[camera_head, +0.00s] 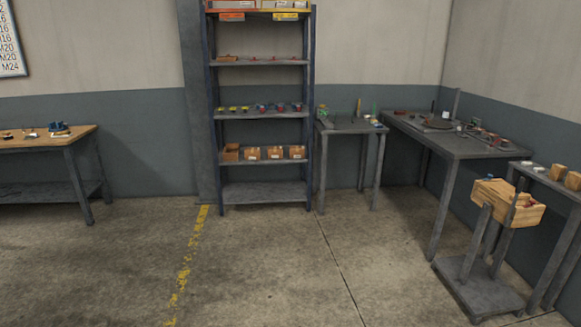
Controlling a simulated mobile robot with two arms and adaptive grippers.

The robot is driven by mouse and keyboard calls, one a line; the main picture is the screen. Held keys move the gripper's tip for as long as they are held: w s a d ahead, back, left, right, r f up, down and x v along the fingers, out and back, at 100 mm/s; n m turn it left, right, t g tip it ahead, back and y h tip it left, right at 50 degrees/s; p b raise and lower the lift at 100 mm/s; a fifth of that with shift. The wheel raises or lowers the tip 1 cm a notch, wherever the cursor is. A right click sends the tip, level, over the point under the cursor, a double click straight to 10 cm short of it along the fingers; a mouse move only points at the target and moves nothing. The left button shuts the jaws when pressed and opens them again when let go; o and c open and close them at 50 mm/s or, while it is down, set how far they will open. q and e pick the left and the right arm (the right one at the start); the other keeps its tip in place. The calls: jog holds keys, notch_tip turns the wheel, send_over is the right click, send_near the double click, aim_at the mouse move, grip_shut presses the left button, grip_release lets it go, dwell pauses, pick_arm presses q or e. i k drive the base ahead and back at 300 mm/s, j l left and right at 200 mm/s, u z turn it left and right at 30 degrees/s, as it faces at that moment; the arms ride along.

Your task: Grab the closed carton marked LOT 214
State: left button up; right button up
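Small brown cartons stand in a row on a lower shelf of the blue-framed rack. The leftmost carton (231,153) looks taller and possibly open. To its right are three similar cartons, the left one (252,154), the middle one (275,153) and the right one (297,153), each with a pale label on the front. The labels are too small to read, so I cannot tell which is LOT 214. Whether these three are closed is also unclear. Neither of my grippers is in view.
The rack (265,114) stands against the wall. A workbench (50,138) is at left; a small table (350,127) and a larger table (450,145) are at right. A cart with a wooden box (508,208) stands right front. The middle floor is clear.

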aim_at(253, 154)
jog(key=i, duration=2.05)
